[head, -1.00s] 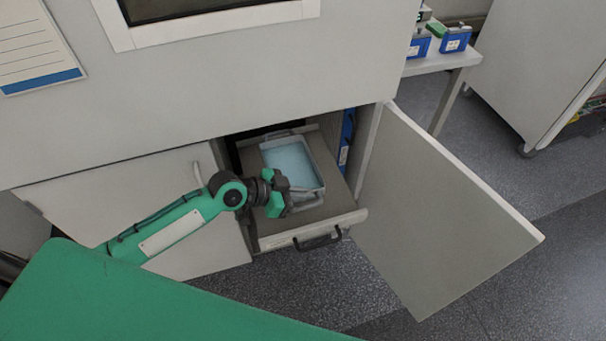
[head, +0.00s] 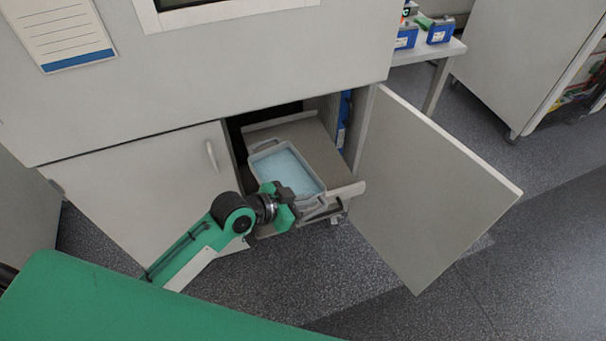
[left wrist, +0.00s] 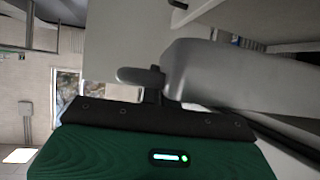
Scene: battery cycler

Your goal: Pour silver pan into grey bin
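The silver pan (head: 312,202) is a grey rectangular pan holding light blue contents. It sits at the front of the pull-out shelf, its near end over the shelf's front edge. My left gripper (head: 286,196) is shut on the pan's near-end handle. In the left wrist view the pan's grey side (left wrist: 235,75) fills the upper right, with the handle at the fingers (left wrist: 157,88). I cannot tell whether the pan is clear of the shelf. I see no grey bin. My right gripper is not in view.
The pull-out shelf (head: 318,145) extends from an open cabinet bay. An open cabinet door (head: 430,190) stands to its right. A closed door (head: 150,185) is on the left. A small table with blue boxes (head: 406,37) stands behind. Floor (head: 400,315) in front is clear.

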